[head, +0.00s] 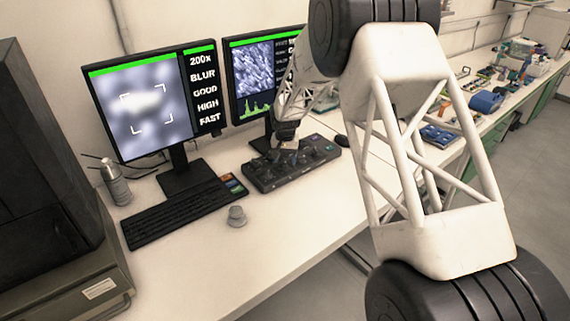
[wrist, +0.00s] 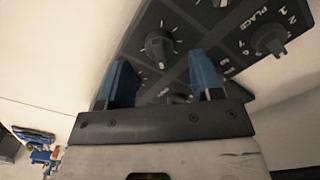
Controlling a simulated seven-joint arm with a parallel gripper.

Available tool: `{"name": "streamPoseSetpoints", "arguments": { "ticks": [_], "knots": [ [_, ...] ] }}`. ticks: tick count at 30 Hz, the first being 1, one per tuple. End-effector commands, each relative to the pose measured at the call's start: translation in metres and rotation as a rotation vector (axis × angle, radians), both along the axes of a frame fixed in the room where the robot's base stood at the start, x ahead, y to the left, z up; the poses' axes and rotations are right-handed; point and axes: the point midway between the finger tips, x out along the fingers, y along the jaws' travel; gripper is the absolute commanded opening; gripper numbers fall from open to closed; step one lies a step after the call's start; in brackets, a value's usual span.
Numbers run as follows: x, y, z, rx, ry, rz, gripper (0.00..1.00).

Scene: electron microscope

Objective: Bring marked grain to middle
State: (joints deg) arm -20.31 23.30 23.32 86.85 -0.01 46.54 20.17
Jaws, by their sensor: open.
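The left monitor (head: 150,100) shows a blurred grey picture with a bright pale grain (head: 146,102) inside white corner brackets. The grain's edges are too soft to make out. Beside it the screen reads 200X, BLUR, GOOD, HIGH, FAST. The black control panel (head: 262,180) lies on the bench below the right monitor. My gripper (head: 287,143) is over the panel. In the wrist view my gripper (wrist: 162,78) has its two blue fingers apart, with nothing held. A dark knob (wrist: 159,46) shows beyond the gap between them. Another knob (wrist: 268,38), near the word PLACE, is to the right.
The right monitor (head: 252,78) shows a textured grey picture and a green graph. A keyboard (head: 178,212), a small grey knob-shaped object (head: 236,216) and a spray can (head: 116,183) stand on the bench (head: 205,275). The front of the bench is mostly clear.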

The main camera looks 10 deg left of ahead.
Motion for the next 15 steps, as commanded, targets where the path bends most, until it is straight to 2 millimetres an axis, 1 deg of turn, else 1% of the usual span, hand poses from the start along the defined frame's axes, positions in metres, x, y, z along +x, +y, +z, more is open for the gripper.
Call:
{"name": "streamPoseSetpoints", "arguments": {
  "ticks": [1, 6, 10, 15],
  "knots": [
    [0.000, 0.000, -0.006, 0.000, 0.001, 0.000, 0.59],
    [0.000, 0.000, -0.020, 0.000, 0.000, 0.000, 0.59],
    [0.000, 0.000, -0.025, 0.000, -0.001, 0.000, 0.59],
    [0.000, 0.000, -0.027, 0.000, -0.001, 0.000, 0.59]
  ]
}}
